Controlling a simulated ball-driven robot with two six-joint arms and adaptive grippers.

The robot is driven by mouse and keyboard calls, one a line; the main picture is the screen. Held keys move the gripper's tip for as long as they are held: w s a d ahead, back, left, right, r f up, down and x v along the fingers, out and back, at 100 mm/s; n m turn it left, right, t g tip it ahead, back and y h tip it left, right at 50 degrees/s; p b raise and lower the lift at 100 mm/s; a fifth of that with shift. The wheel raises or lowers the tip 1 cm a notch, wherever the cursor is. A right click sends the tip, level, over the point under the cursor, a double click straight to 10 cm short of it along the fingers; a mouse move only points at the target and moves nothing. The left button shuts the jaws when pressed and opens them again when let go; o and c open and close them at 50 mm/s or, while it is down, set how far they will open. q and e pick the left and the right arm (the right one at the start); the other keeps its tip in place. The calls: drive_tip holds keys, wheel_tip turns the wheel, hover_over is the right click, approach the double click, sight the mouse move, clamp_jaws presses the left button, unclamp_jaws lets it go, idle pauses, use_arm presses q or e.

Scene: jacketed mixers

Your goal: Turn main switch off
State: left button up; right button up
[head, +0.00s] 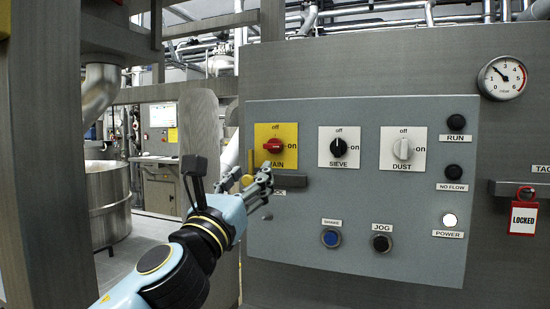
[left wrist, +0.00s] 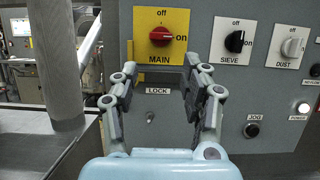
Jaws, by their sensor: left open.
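The main switch (head: 273,146) is a red rotary knob on a yellow plate, marked "off" above and "on" to the right. Its handle lies roughly sideways, and its pale mark seems to face "on". It also shows in the left wrist view (left wrist: 161,36), just above and beyond my fingers. My left gripper (head: 264,178) is open and empty in front of the panel, a little below the knob and apart from it. In the left wrist view its two fingers (left wrist: 162,70) stand wide apart, framing the area under the yellow plate. My right gripper is not in view.
A dark bar (head: 290,181) sits below the yellow plate, with a LOCK label (left wrist: 158,91). The SIEVE knob (head: 338,147) and DUST knob (head: 403,149) are to the right. The POWER lamp (head: 450,220) is lit white. A grey post (left wrist: 56,60) stands left of the panel.

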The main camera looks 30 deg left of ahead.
sight(271, 148)
use_arm(q)
drive_tip(key=p+x, duration=0.1)
drive_tip(key=x, duration=0.3)
drive_tip(key=p+x, duration=0.1)
drive_tip(key=x, duration=0.2)
drive_tip(key=shift+w+r+p, duration=0.25)
drive_tip(key=shift+r+p, duration=0.05)
drive_tip(key=shift+r, duration=0.05)
drive_tip(key=shift+x, duration=1.1)
drive_tip(key=shift+w+a, duration=0.1)
drive_tip(key=shift+w, duration=0.25)
drive_tip(key=shift+c, duration=0.4)
drive_tip(key=c, duration=0.8)
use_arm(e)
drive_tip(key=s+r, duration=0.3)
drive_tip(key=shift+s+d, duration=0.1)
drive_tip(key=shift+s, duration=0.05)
